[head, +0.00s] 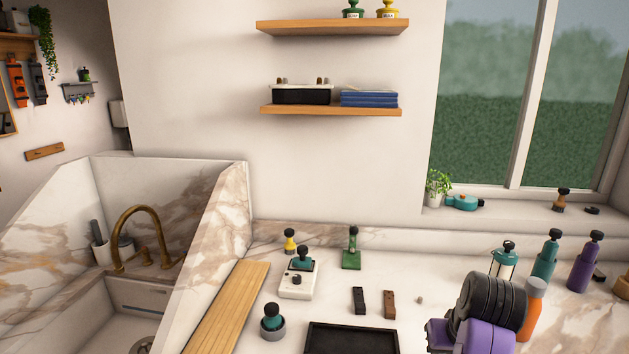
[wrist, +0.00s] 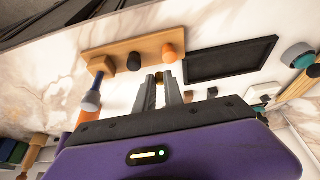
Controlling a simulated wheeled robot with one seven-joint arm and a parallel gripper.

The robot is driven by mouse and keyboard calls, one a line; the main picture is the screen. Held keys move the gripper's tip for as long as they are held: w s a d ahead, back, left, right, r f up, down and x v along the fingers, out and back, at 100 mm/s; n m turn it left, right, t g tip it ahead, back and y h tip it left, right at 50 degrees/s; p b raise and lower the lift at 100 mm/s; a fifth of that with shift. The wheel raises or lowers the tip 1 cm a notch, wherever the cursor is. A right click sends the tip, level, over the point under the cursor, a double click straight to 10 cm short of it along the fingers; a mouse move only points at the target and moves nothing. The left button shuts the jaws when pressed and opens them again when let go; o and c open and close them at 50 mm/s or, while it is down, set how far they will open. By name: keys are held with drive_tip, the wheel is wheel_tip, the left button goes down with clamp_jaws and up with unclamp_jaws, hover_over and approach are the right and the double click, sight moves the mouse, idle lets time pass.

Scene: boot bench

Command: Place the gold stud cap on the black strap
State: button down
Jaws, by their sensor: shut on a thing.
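My gripper (wrist: 160,88) shows in the wrist view with its two grey fingers shut on a small gold stud cap (wrist: 159,78) at the tips. In the head view the fingers and the cap cannot be seen; my purple and black arm fills the lower right. The black strap (head: 358,300) lies flat on the marble counter in the head view, behind the black tray and left of a brown strap (head: 389,304).
A black tray (head: 352,339) lies at the front. A small pale piece (head: 419,299) lies right of the brown strap. A white box (head: 299,279) and a green stand (head: 351,251) stand left and behind. Bottles (head: 545,259) stand at the right.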

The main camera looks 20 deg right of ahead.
drive_tip(key=w+a+f+n, duration=0.1)
drive_tip(key=a+f, duration=0.1)
drive_tip(key=a, duration=0.2)
drive_tip(key=w+a+f+n, duration=0.1)
drive_tip(key=a+f, duration=0.1)
drive_tip(key=a, duration=0.2)
drive_tip(key=w+a+f+n+y, duration=0.1)
drive_tip(key=a+f, duration=0.1)
drive_tip(key=a, duration=0.2)
drive_tip(key=shift+a, duration=0.25)
drive_tip(key=s+a+f+n+y, duration=0.1)
drive_tip(key=a+f+n, duration=0.15)
drive_tip(key=a, duration=0.35)
drive_tip(key=a+f+n, duration=0.1)
drive_tip(key=a+f, duration=0.2)
drive_tip(key=a, duration=0.2)
wheel_tip(320, 180, down, 7)
drive_tip(key=b, duration=0.7)
drive_tip(key=shift+s+f+t, duration=0.15)
drive_tip(key=shift+t, duration=0.15)
